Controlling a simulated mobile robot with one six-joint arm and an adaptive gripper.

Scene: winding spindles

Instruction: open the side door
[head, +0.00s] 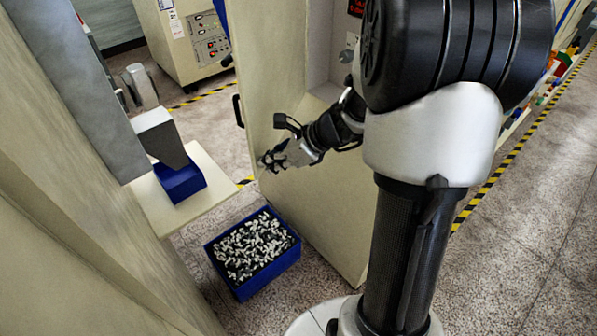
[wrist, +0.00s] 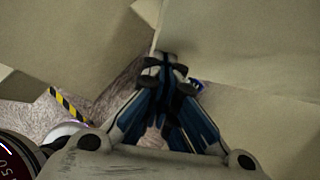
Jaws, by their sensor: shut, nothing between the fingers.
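The side door (head: 318,212) is a tall cream panel in the middle of the head view. A black handle (head: 238,110) sticks out past its left edge, on the side facing away from my gripper. The door appears to stand swung out from its machine, but its hinge is hidden behind my arm. My gripper (head: 266,161) is shut and empty, low against or very near the door's near face, close to its left edge. In the wrist view my gripper's fingertips (wrist: 166,64) are together in front of cream panels. I cannot tell whether they touch.
A blue crate (head: 252,255) full of small metal parts stands on the floor below my gripper. A cream shelf (head: 205,200) with a smaller blue bin (head: 180,180) is at the left. Cream and grey machine walls (head: 75,90) crowd the left. Open speckled floor (head: 540,220) lies to the right.

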